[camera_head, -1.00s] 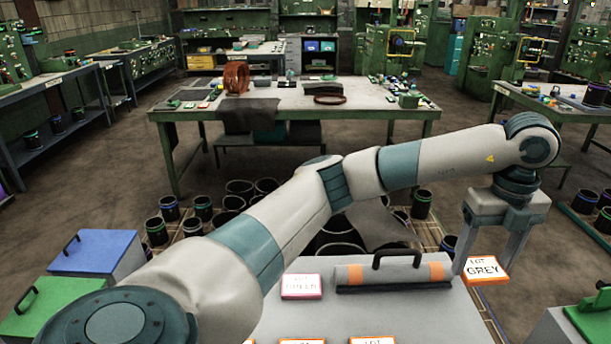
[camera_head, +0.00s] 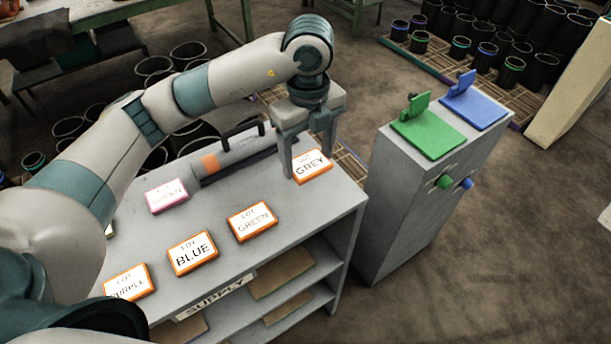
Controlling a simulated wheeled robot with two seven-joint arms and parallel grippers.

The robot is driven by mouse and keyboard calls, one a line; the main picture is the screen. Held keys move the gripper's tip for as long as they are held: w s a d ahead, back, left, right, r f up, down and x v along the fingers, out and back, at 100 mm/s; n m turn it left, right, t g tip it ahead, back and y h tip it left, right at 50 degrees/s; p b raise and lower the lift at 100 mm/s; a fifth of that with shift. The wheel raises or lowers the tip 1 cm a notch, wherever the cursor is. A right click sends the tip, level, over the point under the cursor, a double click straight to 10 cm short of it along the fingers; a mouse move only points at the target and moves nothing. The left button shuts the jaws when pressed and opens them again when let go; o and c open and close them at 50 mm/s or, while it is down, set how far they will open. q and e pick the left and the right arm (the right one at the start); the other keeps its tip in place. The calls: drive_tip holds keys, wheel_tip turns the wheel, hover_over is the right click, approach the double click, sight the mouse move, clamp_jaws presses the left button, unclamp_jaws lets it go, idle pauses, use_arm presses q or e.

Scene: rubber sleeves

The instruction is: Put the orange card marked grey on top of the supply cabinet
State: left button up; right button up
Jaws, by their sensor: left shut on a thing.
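The orange card marked GREY (camera_head: 312,167) shows a white label with an orange edge. My left gripper (camera_head: 307,165) comes down from above and is shut on this card. The card is over the back right corner of the grey supply cabinet (camera_head: 232,240), whose front carries a SUPPLY label. I cannot tell whether the card touches the cabinet top or hangs just above it. My right gripper is not in view.
Orange-edged cards marked GREEN (camera_head: 252,222), BLUE (camera_head: 193,253) and PURPLE (camera_head: 128,283) lie on the cabinet top, with a pink-edged card (camera_head: 167,195). A handled grey case (camera_head: 235,157) lies behind them. A grey bin with green and blue lids (camera_head: 415,195) stands to the right.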

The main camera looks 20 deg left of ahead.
sight(306, 173)
use_arm(q)
drive_tip(key=s, duration=0.1)
drive_tip(key=s+f, duration=0.1)
drive_tip(key=shift+s+d+f+p, duration=0.25)
drive_tip(key=shift+s+f+p, duration=0.05)
drive_tip(key=shift+s+f, duration=0.1)
drive_tip(key=shift+f+p, duration=0.6)
drive_tip(key=shift+f, duration=1.35)
